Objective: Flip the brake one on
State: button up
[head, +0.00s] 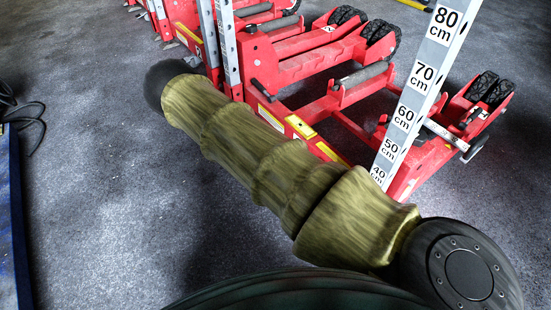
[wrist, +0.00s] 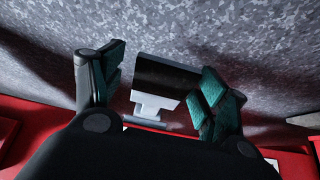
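In the wrist view a dark flat piece (wrist: 165,74) on a pale grey bracket (wrist: 156,104) stands out from a red frame (wrist: 40,125). It looks like a brake lever, but I cannot tell which one. My gripper (wrist: 160,80) is open, with teal-padded fingers on either side of this piece. A narrow gap shows at the left finger; the right finger is very near the piece's edge, and I cannot tell if they touch. In the head view my arm covers the near part of the red trolley jacks (head: 320,65), and my gripper is hidden.
A white upright scale marked in cm (head: 421,78) rises at the right of the jacks. Two grey posts (head: 228,45) stand at upper left. A blue edge (head: 12,220) and a dark cable (head: 30,118) lie at far left. The grey floor (head: 100,190) is clear.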

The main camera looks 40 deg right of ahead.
jog(key=shift+w+a, duration=0.15)
jog(key=shift+a, duration=0.1)
jog(key=shift+a+r, duration=0.25)
jog(key=shift+r, duration=0.15)
jog(key=v, duration=1.1)
jog(key=shift+d, duration=0.1)
